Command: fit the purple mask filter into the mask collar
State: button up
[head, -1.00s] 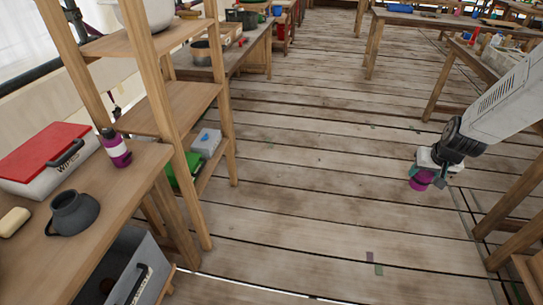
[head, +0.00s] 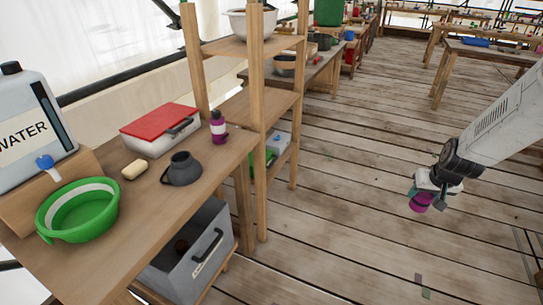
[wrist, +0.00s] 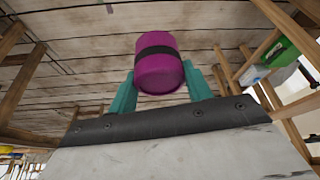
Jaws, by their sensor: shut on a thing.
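The purple mask filter (wrist: 159,72), a short cylinder with a dark band, is between the teal fingers of my gripper (wrist: 160,88) in the wrist view. The gripper is shut on it. In the head view my gripper (head: 433,190) hangs over the wooden floor at the right, with the purple filter (head: 421,202) at its tip. I cannot make out a mask collar in these views.
A wooden shelf (head: 265,105) stands behind. Open floor (head: 340,190) lies between the shelf and my arm.

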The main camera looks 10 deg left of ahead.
aim_at(184, 171)
jog(key=u, duration=1.4)
